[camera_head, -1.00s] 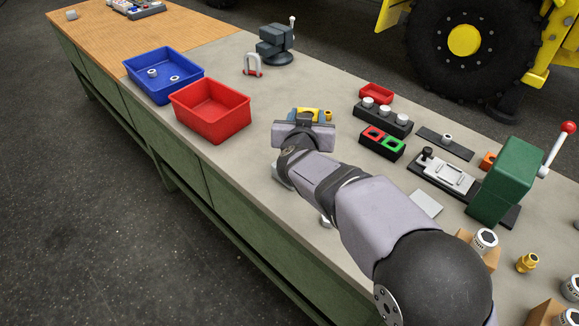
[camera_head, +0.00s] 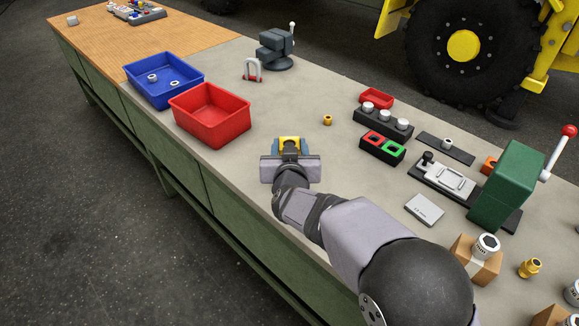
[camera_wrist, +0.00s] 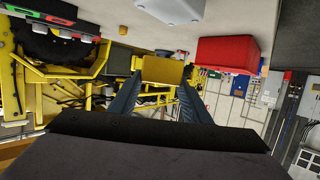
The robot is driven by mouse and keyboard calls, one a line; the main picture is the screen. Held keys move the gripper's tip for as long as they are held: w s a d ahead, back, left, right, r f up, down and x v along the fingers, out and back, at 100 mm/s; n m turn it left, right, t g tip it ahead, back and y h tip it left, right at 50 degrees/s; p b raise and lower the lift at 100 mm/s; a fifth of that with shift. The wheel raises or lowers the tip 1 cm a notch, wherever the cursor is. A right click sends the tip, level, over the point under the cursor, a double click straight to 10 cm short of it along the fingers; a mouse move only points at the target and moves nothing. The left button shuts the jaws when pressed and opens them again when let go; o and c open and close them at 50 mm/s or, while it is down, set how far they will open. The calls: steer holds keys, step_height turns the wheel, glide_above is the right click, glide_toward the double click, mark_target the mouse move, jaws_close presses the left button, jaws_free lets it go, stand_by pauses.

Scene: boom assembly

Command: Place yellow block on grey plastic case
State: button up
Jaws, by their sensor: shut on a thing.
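My gripper (camera_head: 290,149) is shut on the yellow block (camera_head: 289,140) and holds it over the near side of the grey bench, beyond the wrist. In the wrist view the yellow block (camera_wrist: 163,70) sits between the two blue-grey finger tips of my gripper (camera_wrist: 161,82). A light grey, box-like thing (camera_wrist: 172,9), perhaps the grey plastic case, lies on the bench at the top edge of the upside-down wrist view, apart from the block. I cannot make it out in the head view, where my gripper and arm may hide it.
A red bin (camera_head: 210,114) and a blue bin (camera_head: 163,80) stand to the left. A brass fitting (camera_head: 327,120) lies beyond my gripper. A red-and-green block (camera_head: 382,147), a flat grey plate (camera_head: 424,209) and a green press (camera_head: 503,184) stand right. The bench between is clear.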

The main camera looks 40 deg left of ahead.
steer(key=shift+f, duration=3.05)
steer(key=shift+f, duration=0.2)
steer(key=o, duration=1.2)
steer(key=shift+s+d+r, duration=0.1)
steer(key=shift+r, duration=0.05)
steer(key=b+v, duration=0.1)
steer(key=v, duration=1)
steer(key=shift+s+d+r, duration=0.2)
steer(key=shift+s+d, duration=0.05)
steer(key=shift+w, duration=0.1)
